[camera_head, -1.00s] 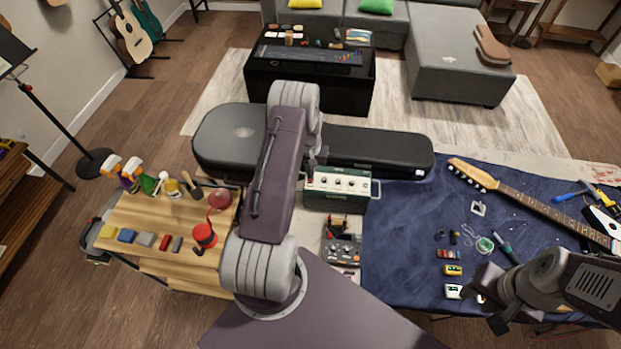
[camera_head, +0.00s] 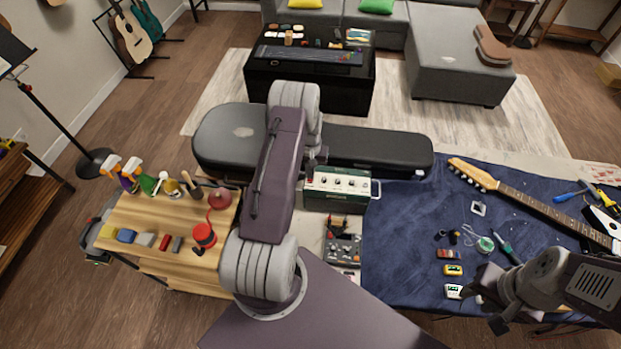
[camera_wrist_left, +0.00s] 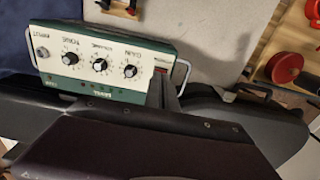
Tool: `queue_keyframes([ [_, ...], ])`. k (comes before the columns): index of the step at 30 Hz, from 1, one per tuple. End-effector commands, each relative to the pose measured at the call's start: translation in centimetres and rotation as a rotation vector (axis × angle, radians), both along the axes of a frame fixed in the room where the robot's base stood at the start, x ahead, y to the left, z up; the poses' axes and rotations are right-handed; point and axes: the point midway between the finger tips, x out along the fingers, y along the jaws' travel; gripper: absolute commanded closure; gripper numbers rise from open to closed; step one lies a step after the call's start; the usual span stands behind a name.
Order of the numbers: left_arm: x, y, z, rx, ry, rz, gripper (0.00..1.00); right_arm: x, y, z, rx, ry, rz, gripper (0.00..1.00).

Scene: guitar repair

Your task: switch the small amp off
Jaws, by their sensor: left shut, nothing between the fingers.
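The small amp (camera_head: 335,202) is a green box with a pale control panel and several knobs, standing in front of the long black case. My left gripper (camera_head: 316,160) is at the amp's left end, partly hidden by my arm. In the left wrist view the amp (camera_wrist_left: 105,88) appears upside down, with its input, tone, volume and gain labels readable. The shut left fingers (camera_wrist_left: 166,90) overlap the panel's end beside the gain knob, where a small reddish part shows; whether they touch it is unclear. My right gripper (camera_head: 472,292) is at lower right, its jaws unclear.
The black case (camera_head: 375,147) lies right behind the amp. A pedal unit (camera_head: 343,250) is in front of it. A wooden cart (camera_head: 130,215) with bottles and a red spool (camera_head: 204,236) stands left. A blue mat (camera_head: 400,240) with a guitar neck (camera_head: 530,200) covers the right side.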

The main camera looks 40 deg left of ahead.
Motion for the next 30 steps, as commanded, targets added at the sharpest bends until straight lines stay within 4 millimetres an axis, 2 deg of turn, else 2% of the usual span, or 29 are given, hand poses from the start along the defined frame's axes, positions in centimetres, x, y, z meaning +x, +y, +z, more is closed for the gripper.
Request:
queue_keyframes([
  [30,0.0,0.0,-1.6,0.0,-0.001,0.0,1.0,0.0,0.0,-1.4,0.0,0.0,0.0,0.64],
])
